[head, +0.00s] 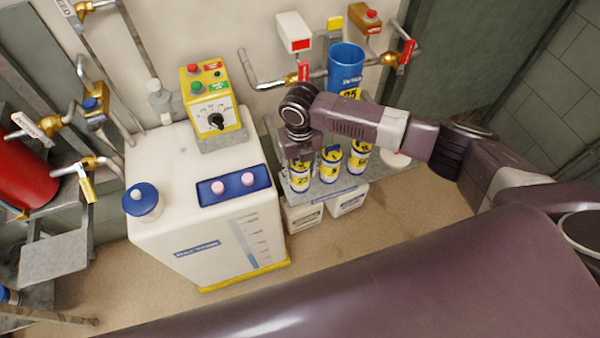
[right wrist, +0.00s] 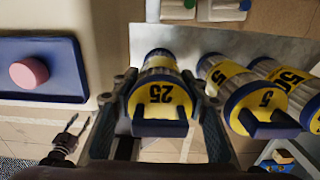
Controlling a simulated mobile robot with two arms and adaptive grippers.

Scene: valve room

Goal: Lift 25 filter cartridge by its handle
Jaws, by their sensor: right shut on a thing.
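The 25 filter cartridge (head: 299,182) is white with a yellow band and stands leftmost in a row at the grey shelf (head: 325,190). In the right wrist view the 25 cartridge (right wrist: 158,92) points its dark blue handle (right wrist: 160,128) at the camera. My right gripper (right wrist: 160,82) has one finger on each side of the cartridge's handle end and is shut on it. In the head view the right gripper (head: 300,155) hides the cartridge's top. I cannot tell whether its base touches the shelf. My left gripper is not in view.
The 5 cartridge (head: 331,162) and 50 cartridge (head: 358,157) stand close on the right. A white tank (head: 165,210) with a blue panel (head: 233,188) is close on the left. A blue housing (head: 346,68) and valve pipes are behind. White boxes (head: 304,216) sit below.

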